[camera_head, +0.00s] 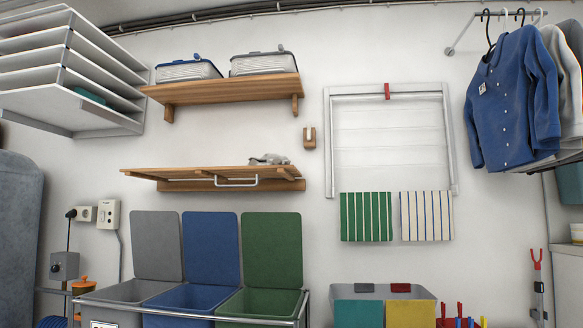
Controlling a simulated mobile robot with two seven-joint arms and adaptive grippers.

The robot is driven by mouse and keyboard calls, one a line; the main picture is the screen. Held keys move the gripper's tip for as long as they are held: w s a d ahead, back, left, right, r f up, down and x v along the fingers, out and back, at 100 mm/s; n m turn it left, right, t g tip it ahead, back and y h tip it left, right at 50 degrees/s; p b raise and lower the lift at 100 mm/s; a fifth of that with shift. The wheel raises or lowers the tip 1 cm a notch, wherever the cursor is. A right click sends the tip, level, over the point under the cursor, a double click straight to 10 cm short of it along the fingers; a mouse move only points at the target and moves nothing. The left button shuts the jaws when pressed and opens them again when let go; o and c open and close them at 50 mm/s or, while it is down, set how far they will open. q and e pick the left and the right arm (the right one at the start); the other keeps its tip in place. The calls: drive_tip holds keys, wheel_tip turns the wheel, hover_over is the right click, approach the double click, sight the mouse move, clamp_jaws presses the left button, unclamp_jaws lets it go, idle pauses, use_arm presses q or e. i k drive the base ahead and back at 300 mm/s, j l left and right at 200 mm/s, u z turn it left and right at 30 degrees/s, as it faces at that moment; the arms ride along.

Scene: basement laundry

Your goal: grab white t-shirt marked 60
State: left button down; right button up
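No white t-shirt with a readable 60 shows. Several garments hang on a wall rail (510,13) at the upper right. The front one is a blue buttoned shirt (510,100) with a small white tag (482,88), too small to read. Behind it hang paler garments, including a light grey-white one (556,60), partly hidden by the blue shirt, and another cut off by the right edge. No mark on them is visible. Neither of my grippers is in view.
Grey, blue and green lidded bins (209,248) stand open at lower left centre. Two wooden shelves (225,90) and a drying frame (328,150) with striped cloths are on the wall. A grey crate (345,291) stands low centre-right. A red-tipped grabber (538,275) stands at lower right.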

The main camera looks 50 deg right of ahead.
sight(271, 163)
drive_tip(key=k+z, duration=0.1)
drive_tip(key=z, duration=1.3)
